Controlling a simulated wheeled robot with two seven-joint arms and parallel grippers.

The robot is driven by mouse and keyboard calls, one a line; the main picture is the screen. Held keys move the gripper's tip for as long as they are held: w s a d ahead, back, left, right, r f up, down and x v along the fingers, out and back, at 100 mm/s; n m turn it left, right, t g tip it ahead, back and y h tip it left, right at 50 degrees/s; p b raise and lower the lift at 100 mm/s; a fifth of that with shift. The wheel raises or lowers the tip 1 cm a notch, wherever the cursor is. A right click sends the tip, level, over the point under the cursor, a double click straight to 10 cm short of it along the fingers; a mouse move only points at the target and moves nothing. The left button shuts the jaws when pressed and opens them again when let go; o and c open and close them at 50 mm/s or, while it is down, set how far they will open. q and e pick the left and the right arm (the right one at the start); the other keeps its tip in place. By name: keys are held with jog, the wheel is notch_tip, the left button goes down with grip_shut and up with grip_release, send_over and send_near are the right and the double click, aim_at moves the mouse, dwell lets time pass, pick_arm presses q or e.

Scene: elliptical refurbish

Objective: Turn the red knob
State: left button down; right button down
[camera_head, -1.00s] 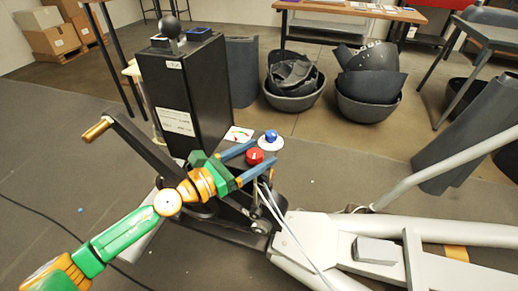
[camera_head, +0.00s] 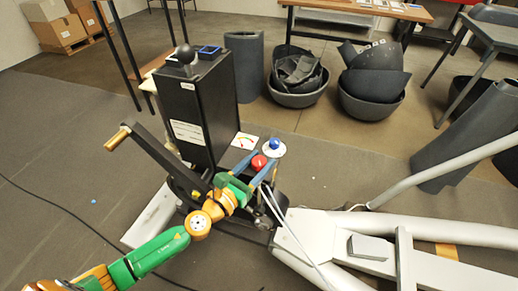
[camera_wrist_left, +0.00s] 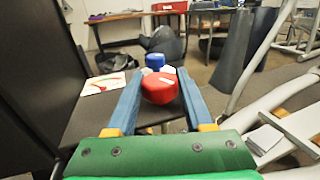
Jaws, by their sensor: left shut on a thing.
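The red knob (camera_head: 258,162) sits on top of the elliptical's dark housing. It also shows in the left wrist view (camera_wrist_left: 159,88), with a small white mark on its face. My left gripper (camera_head: 264,157) has its two blue fingers on either side of the knob and is shut on it. A coloured dial card (camera_head: 244,141) lies to the left of the knobs. My right gripper is not in view.
A tall black box (camera_head: 196,112) stands left of the knobs, with a dark crank arm (camera_head: 155,150) in front of it. White frame tubes (camera_head: 430,230) extend to the right. Bins of dark parts (camera_head: 296,85) stand on the floor behind.

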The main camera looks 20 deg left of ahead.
pick_arm(q)
jog(key=shift+d+r+n+t+y+p, duration=0.1)
jog(key=shift+r+n+t+y+p, duration=0.35)
jog(key=shift+y, duration=0.45)
jog(key=shift+f+n+y+p, duration=0.2)
jog(key=shift+n+y+p, duration=0.25)
jog(key=shift+y, duration=0.15)
jog(key=n+y, duration=0.1)
jog(key=y, duration=0.1)
jog(key=shift+f+n+y, duration=0.15)
jog(key=shift+n+y, duration=0.25)
jog(key=n+y, duration=0.2)
jog(key=y, duration=0.2)
jog(key=shift+f+n, duration=0.15)
jog(key=shift+n, duration=0.15)
jog(key=shift+n+g+y+b, duration=0.3)
jog(key=shift+n+g+y, duration=0.3)
jog(key=shift+y, duration=0.45)
jog(key=shift+n+g+y+b, duration=0.35)
jog(key=shift+n+y, duration=0.45)
jog(key=shift+y, duration=0.25)
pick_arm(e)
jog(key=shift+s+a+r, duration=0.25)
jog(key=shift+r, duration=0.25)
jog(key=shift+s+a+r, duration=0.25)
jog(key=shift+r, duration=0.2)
pick_arm(q)
jog(key=shift+y, duration=0.3)
